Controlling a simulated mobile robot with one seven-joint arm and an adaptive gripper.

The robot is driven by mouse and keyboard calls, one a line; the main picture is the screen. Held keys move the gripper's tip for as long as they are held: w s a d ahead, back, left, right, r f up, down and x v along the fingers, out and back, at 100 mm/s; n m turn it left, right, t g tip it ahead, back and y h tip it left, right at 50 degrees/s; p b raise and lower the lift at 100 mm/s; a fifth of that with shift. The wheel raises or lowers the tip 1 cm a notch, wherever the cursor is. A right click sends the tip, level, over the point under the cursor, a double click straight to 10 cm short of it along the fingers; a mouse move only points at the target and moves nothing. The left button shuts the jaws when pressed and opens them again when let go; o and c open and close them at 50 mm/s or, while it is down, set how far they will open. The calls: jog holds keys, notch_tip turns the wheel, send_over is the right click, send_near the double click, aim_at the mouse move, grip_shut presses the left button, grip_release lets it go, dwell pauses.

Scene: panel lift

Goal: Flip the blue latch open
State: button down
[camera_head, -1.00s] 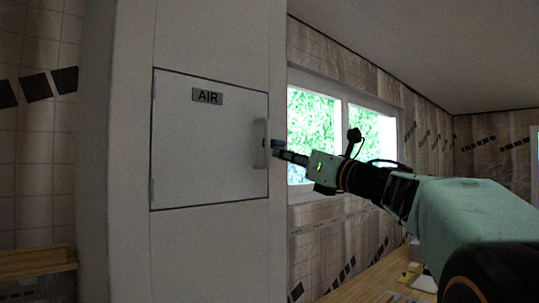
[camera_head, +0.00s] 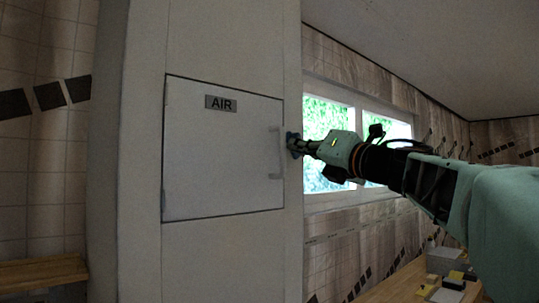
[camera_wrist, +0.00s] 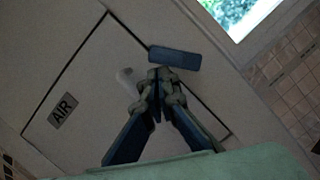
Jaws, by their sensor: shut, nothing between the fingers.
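The blue latch (camera_wrist: 174,58) is a short blue bar in the wrist view, by the edge of the panel door, just beyond my fingertips. In the head view a bit of blue (camera_head: 291,139) shows at the door's right edge, mostly hidden by my gripper (camera_head: 298,146). My gripper also shows in the wrist view (camera_wrist: 160,74), with its fingers together and nothing held. Its tips are at or very near the latch; I cannot tell if they touch. The grey panel door (camera_head: 215,165), labelled AIR (camera_head: 221,103), looks closed, with a pale vertical handle (camera_head: 276,152) at its right side.
The door sits in a tall pale cabinet (camera_head: 225,40). A window (camera_head: 330,110) is behind my arm to the right. A wooden counter (camera_head: 375,289) with several small items is at lower right, and a wooden ledge (camera_head: 40,270) at lower left.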

jog(key=shift+w+d+r, duration=0.1)
jog(key=shift+d+r, duration=0.25)
jog(key=shift+r, duration=0.4)
notch_tip(320, 180, up, 10)
dwell(0.5)
dwell(0.5)
